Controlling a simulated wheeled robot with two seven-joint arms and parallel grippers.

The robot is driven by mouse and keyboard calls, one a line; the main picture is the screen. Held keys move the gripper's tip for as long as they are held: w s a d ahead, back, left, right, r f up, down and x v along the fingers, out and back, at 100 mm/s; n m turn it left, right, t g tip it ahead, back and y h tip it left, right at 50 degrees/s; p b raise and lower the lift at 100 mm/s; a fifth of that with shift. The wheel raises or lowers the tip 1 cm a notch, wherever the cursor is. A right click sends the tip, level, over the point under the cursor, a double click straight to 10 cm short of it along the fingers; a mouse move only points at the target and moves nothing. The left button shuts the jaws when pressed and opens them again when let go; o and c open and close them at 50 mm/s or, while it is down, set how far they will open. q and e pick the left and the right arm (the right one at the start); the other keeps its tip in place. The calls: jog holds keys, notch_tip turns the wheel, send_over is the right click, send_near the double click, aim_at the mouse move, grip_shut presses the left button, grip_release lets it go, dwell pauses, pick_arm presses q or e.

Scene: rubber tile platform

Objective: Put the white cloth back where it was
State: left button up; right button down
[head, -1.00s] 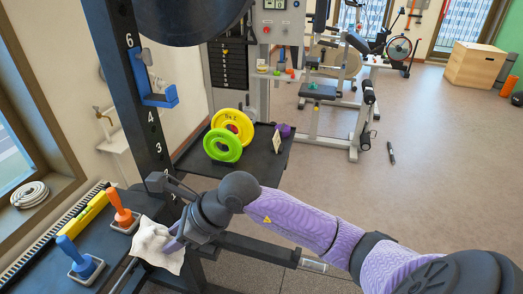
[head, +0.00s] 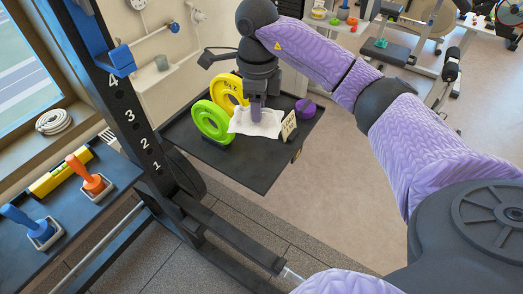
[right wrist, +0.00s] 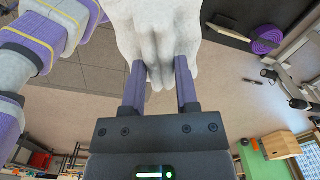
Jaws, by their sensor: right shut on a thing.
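The white cloth (head: 268,125) is bunched in my right gripper (head: 256,113), over the black tray shelf (head: 258,170). In the right wrist view the cloth (right wrist: 155,30) is pinched between the two purple fingers (right wrist: 160,78) and spreads beyond them. In the head view it lies between the green plate (head: 211,134) and a small standing card (head: 289,128). I cannot tell whether its lower edge touches the tray. My left gripper is not in view.
A yellow plate (head: 222,86) stands behind the green one. A purple round object (head: 305,109) is at the tray's right. The tray's front is bare. A dark rack upright (head: 105,85) stands left, beside a bench with orange (head: 91,176) and blue (head: 33,224) handled tools.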

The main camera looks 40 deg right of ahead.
notch_tip(320, 180, down, 12)
jog(key=shift+a+r+b, duration=0.1)
jog(key=shift+b, duration=0.95)
notch_tip(320, 180, down, 4)
jog(key=shift+r+b, duration=0.1)
jog(key=shift+b, duration=0.45)
jog(key=shift+r, duration=0.1)
jog(key=shift+c, duration=1.8)
grip_release()
notch_tip(320, 180, up, 12)
jog(key=p, duration=0.3)
